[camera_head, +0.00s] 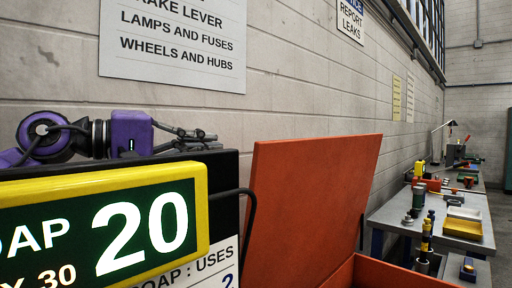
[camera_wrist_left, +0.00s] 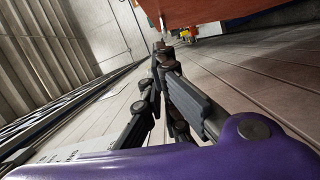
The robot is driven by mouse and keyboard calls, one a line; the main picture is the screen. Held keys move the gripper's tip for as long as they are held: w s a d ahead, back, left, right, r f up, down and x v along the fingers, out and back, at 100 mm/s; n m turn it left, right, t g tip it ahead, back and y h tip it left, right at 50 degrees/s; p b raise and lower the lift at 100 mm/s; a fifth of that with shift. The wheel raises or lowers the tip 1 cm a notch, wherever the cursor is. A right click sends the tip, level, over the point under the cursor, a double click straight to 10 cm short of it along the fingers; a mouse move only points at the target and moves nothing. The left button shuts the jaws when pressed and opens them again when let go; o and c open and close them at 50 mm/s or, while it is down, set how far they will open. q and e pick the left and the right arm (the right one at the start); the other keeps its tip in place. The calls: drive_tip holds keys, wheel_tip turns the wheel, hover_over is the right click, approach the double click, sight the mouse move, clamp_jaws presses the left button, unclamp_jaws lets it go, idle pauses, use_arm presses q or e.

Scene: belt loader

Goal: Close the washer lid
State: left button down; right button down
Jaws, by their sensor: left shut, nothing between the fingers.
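The washer lid (camera_head: 305,200) is a flat orange panel standing raised and leaning back near the block wall. The orange washer body (camera_head: 390,274) shows at its foot, mostly cut off by the lower edge. My left gripper (camera_head: 208,138) is purple with dark fingers, behind the top of the display panel, left of the lid and apart from it. Its fingers are shut and empty. In the left wrist view the gripper (camera_wrist_left: 164,48) points toward an orange surface (camera_wrist_left: 215,12) at the top, which looks like the lid. My right gripper is not in view.
A yellow-framed display (camera_head: 110,225) and black panel (camera_head: 222,170) stand at the front left, hiding part of my arm. A grey workbench (camera_head: 385,215) with tools and a yellow tray (camera_head: 462,228) runs along the wall at right. The wall (camera_head: 290,90) is close behind.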

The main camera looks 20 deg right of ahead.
use_arm(q)
drive_tip(key=d+p, duration=0.3)
drive_tip(key=d, duration=0.8)
drive_tip(key=shift+s+d+f, duration=0.25)
drive_tip(key=shift+s+f, duration=0.1)
drive_tip(key=shift+f, duration=0.05)
